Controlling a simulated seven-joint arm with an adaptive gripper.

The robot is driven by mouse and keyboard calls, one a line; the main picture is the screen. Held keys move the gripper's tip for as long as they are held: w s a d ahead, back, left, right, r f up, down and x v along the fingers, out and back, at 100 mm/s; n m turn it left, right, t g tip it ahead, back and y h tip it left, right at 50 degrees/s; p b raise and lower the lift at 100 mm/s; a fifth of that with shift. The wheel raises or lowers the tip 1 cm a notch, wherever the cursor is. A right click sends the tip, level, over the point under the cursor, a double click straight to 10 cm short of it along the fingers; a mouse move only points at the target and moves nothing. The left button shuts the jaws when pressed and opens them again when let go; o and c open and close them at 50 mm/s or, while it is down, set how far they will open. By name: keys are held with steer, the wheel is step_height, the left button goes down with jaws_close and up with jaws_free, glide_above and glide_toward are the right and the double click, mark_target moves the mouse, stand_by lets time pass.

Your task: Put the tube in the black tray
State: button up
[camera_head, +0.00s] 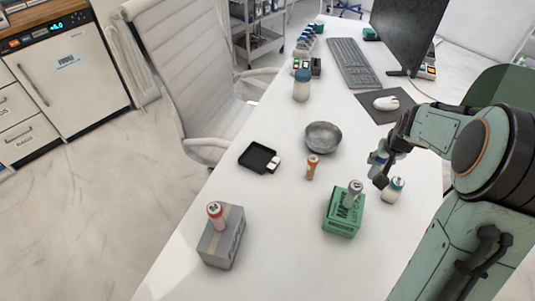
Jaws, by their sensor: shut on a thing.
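The black tray (247,163) lies flat on the white table, left of the metal bowl, with a small white item at its right side. My gripper (380,172) is at the right of the table, above and beside a small white jar with a teal lid (392,191). It is shut on a small pale-blue thing (376,159), probably a tube; the fingers hide part of it. An orange tube (311,168) stands on the table below the bowl. A red-capped tube (216,215) stands on a grey box, and a grey-capped tube (353,192) on a green box.
The metal bowl (323,137), grey box (221,240) and green box (342,217) stand around the table's middle and front. A blue-capped bottle (302,86), keyboard (353,63), mouse (386,103) and monitor (407,32) are farther back. The table between tray and green box is mostly clear.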

steer(key=a+r+n+y, duration=0.2)
steer(key=a+n, duration=0.3)
steer(key=a, duration=0.8)
steer(key=a+r+n+y, duration=0.15)
steer(key=a+n, duration=0.35)
steer(key=a, duration=0.9)
steer(key=shift+w+a+f, duration=0.65)
steer(key=shift+w+f, duration=1.5)
steer(key=shift+f, duration=0.05)
steer(key=shift+w+a+f, duration=0.6)
steer(key=shift+w+f, duration=1.55)
steer(key=shift+f, duration=0.05)
steer(key=shift+w+a+f, duration=0.65)
steer(key=shift+w+f, duration=1.5)
steer(key=shift+f, duration=0.05)
steer(key=shift+f, duration=0.2)
steer(key=o, duration=0.9)
steer(key=shift+o, duration=0.2)
